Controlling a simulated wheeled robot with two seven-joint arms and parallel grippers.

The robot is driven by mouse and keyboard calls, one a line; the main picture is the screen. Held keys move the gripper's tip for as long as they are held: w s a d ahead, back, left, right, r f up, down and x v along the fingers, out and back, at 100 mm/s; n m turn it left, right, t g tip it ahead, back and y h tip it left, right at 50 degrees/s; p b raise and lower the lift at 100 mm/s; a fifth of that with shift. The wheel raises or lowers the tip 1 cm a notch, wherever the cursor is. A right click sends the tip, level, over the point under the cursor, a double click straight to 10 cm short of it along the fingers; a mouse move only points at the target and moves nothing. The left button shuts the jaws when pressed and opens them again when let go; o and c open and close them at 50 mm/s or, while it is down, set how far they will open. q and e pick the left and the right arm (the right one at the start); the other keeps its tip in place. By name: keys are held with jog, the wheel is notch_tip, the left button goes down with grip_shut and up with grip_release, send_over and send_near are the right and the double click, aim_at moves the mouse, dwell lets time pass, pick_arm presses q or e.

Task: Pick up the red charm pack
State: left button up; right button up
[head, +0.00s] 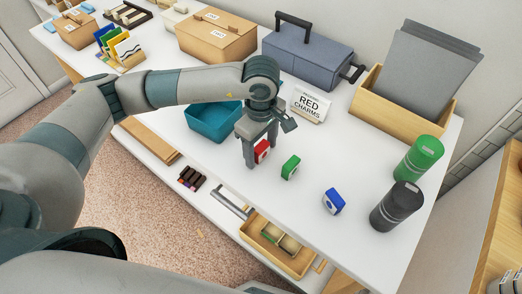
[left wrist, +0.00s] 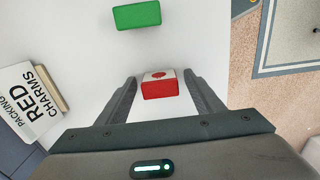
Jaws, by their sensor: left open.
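The red charm pack (head: 262,151) is a small red block with a white face, standing on the white table. In the left wrist view the red charm pack (left wrist: 160,85) sits between the two fingertips, with gaps on both sides. My left gripper (head: 258,155) is open and low over the table around the pack; its fingers also show in the left wrist view (left wrist: 160,92). In the head view a finger hides part of the pack. A white card reading "RED CHARMS" (head: 311,104) stands behind it. My right gripper is not in view.
A green pack (head: 291,167) and a blue pack (head: 333,201) stand to the right on the table. A teal bin (head: 215,122) is close behind the gripper at left. Green (head: 419,158) and black (head: 397,206) cans stand at right. An open drawer (head: 262,252) juts out in front.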

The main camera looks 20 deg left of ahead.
aim_at(262, 146)
pick_arm(q)
jog(key=shift+c, duration=0.2)
jog(key=c, duration=1.1)
jog(key=shift+r, duration=0.1)
jog(key=shift+r, duration=0.45)
notch_tip(262, 146, up, 4)
jog(key=shift+d+f+p, duration=0.1)
jog(key=shift+f+p, duration=0.15)
jog(key=shift+p, duration=0.15)
jog(key=d+r, duration=0.2)
jog(key=d, duration=0.1)
jog(key=d+r, duration=0.2)
jog(key=d, duration=0.2)
jog(key=d+r, duration=0.2)
jog(key=d, duration=0.2)
jog(key=shift+s+d+r+b, duration=0.1)
jog(key=shift+d+r+b, duration=0.15)
jog(key=shift+b, duration=0.15)
